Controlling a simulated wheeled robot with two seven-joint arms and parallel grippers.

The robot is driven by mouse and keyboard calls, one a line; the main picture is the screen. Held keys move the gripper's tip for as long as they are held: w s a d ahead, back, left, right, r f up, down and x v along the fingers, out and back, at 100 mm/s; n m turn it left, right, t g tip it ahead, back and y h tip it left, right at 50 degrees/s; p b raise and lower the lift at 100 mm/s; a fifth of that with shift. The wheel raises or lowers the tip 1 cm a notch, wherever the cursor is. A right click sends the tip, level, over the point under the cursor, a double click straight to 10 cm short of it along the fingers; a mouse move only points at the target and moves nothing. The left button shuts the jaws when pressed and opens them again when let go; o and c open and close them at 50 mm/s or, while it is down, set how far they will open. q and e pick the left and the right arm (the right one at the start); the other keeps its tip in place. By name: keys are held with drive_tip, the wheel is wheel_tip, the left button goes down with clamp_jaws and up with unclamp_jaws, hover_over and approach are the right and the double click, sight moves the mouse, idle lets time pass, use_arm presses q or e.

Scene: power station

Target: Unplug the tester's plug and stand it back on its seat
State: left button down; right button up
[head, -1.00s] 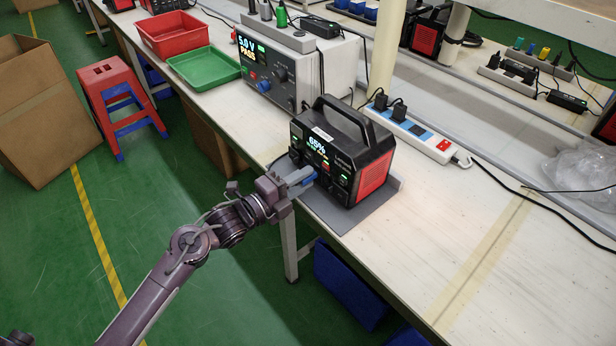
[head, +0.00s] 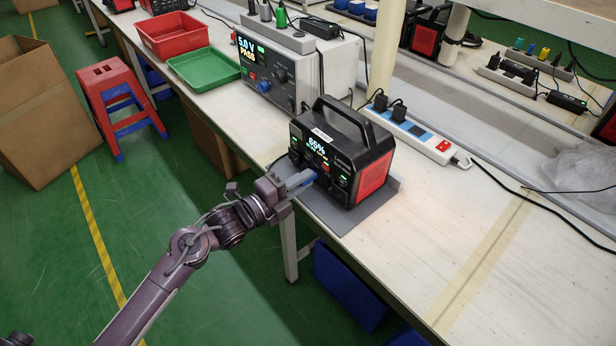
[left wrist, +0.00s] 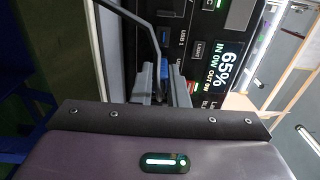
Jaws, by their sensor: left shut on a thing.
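The black and red power station (head: 372,178) stands on a grey mat on the bench, its screen reading 65%. My left gripper (head: 303,181) is at its front panel, shut on a blue plug (head: 309,178). In the left wrist view the blue plug (left wrist: 164,70) shows between the two grey fingers (left wrist: 163,88), at the panel beside the USB label. The fingers hide much of the plug, and I cannot tell how deep it sits. The tester (head: 288,72), reading 5.0 V PASS, stands behind with a grey strip of plugs (head: 283,36) on top. My right gripper is out of view.
A white power strip (head: 412,134) with black plugs lies behind the power station. A green tray (head: 204,68) and a red bin (head: 173,35) stand left of the tester. The bench right of the power station is clear. A red and blue stool (head: 117,100) stands on the floor.

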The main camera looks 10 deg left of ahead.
use_arm(q)
drive_tip(key=shift+s+a, duration=0.1)
drive_tip(key=shift+s, duration=0.05)
drive_tip(key=shift+p+v, duration=0.7)
drive_tip(key=shift+v, duration=1.2)
